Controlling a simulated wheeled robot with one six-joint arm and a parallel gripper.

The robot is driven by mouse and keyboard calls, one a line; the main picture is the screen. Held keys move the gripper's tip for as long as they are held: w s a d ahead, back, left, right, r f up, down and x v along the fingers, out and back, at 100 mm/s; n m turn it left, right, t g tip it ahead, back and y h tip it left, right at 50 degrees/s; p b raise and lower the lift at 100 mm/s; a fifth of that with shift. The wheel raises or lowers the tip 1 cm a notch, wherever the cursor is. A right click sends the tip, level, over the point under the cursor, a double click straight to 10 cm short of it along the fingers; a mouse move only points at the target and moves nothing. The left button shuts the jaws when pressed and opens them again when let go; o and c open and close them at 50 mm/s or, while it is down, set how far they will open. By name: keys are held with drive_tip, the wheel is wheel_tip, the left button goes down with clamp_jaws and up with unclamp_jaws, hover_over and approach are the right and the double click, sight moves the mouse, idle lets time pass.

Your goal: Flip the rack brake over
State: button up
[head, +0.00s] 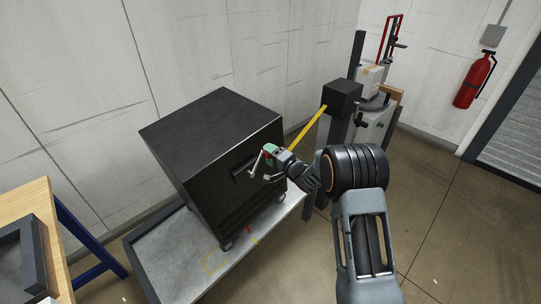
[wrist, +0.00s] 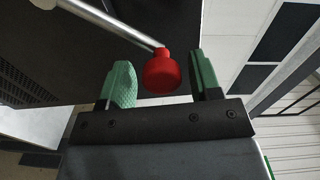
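A black rack cabinet (head: 215,140) stands on a grey metal platform (head: 165,270). A silver lever (head: 256,166) shows at its front face, beside my gripper (head: 270,162). In the wrist view the silver rod (wrist: 115,27) ends in a red knob (wrist: 161,75), which looks like the brake handle. The knob lies between my two green fingers, with a visible gap on each side. My gripper (wrist: 160,66) is open and not closed on it. In the head view the fingers partly hide the knob.
A dark post with a black box on top (head: 342,97) and a yellow bar (head: 307,128) stand close right of the cabinet. A wooden bench (head: 22,205) is at left. A fire extinguisher (head: 474,81) hangs on the back wall. The floor at right is open.

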drive_tip(key=b+v, duration=0.1)
drive_tip(key=v, duration=1.2)
drive_tip(key=shift+s+d+b, duration=0.3)
